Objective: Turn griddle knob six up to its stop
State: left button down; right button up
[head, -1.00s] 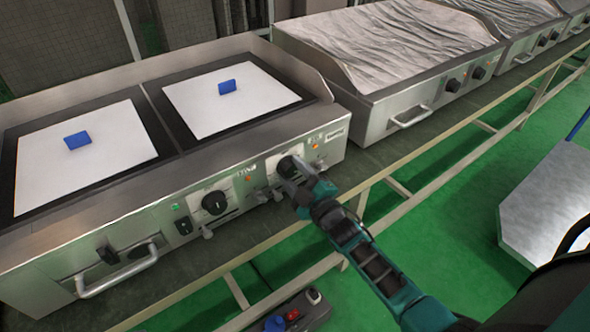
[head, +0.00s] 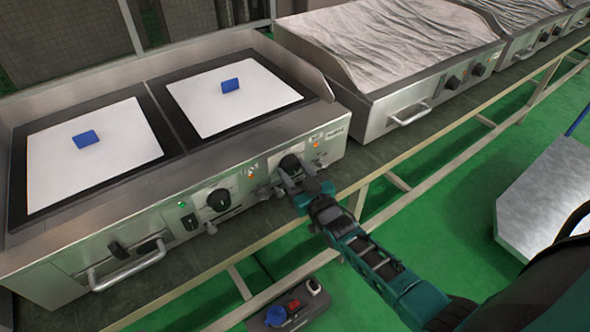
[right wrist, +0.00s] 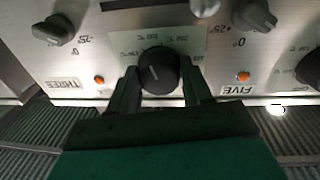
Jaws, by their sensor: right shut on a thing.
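The griddle knob (head: 291,163) that my right gripper holds is a round black knob at the right end of the near griddle's front panel. It also shows in the right wrist view (right wrist: 161,71), upside down, with a white pointer line and temperature marks around it. My right gripper (head: 287,181) is shut on it, with one finger on each side in the right wrist view (right wrist: 163,90). Upside-down labels THREE (right wrist: 65,84) and FIVE (right wrist: 238,90) lie either side of the knob; I cannot read a six. My left gripper is not in view.
Smaller grey knobs (right wrist: 254,17) sit close to the held knob. Two white plates with blue blocks (head: 231,85) lie on top. A second griddle (head: 400,50) stands behind right.

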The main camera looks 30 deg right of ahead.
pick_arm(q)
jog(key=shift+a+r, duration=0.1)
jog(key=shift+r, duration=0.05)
pick_arm(e)
jog(key=shift+m, duration=0.5)
jog(key=o, duration=1)
jog(key=shift+o, duration=0.2)
pick_arm(q)
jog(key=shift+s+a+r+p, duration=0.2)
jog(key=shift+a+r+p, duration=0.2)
jog(key=shift+p, duration=0.55)
pick_arm(e)
jog(key=s, duration=1.3)
jog(key=shift+d, duration=0.35)
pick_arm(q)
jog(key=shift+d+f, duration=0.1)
pick_arm(e)
jog(key=shift+f, duration=0.1)
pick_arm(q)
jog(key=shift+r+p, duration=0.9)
pick_arm(e)
jog(key=s+a+n+g+y, duration=0.1)
jog(key=s+a+g, duration=0.6)
jog(key=s+a, duration=0.1)
jog(key=shift+s+a+n, duration=0.15)
jog(key=shift+s+n, duration=0.25)
jog(key=shift+s, duration=0.1)
